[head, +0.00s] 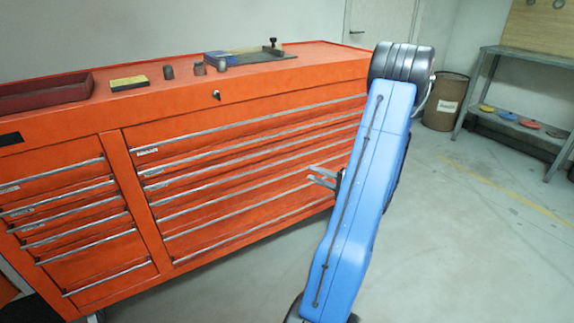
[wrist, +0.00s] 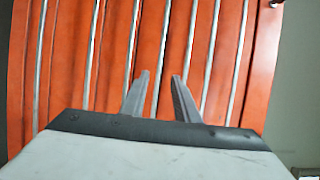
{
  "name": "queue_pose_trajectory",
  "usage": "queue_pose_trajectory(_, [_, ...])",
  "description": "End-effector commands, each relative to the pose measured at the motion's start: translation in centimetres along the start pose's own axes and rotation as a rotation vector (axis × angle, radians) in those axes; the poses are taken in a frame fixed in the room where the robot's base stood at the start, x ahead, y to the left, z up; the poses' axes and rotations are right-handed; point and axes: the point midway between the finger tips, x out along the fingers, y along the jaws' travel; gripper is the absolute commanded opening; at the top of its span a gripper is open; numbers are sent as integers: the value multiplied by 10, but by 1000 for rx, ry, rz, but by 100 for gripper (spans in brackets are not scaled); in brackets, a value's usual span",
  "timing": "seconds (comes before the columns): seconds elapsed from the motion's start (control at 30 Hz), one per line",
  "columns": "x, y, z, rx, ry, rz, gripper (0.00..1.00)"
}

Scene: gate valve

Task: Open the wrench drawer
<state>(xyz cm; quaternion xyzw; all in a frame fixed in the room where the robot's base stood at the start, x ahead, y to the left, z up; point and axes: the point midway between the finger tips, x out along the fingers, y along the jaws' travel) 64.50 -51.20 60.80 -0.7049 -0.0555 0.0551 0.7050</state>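The orange tool chest (head: 115,150) fills the left and middle of the head view. Its wide right bank of drawers (head: 250,150) and narrow left bank (head: 75,215) have long metal bar handles, and all look shut. Small labels (head: 147,152) sit at the left ends of several drawers; I cannot read which marks the wrench drawer. My gripper (head: 310,174) is in front of the right part of the wide bank. In the wrist view my gripper (wrist: 160,76) is open and empty, with a handle bar (wrist: 163,40) lined up between its fingers. I cannot tell whether they touch it.
A red tray (head: 45,93), a yellow box (head: 129,83), small metal parts and a vise-like tool (head: 250,54) lie on the chest top. A barrel (head: 446,102) and a metal shelf (head: 520,125) stand at the right. The floor between is clear.

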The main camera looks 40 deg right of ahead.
Motion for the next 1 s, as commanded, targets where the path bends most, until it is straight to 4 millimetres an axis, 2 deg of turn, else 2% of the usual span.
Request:
queue_pose_trajectory(0.7, [110, 0, 1, -1, -3, 0, 28])
queue_pose_trajectory(1.0, [133, 0, 1, 0, -1, 1, 28])
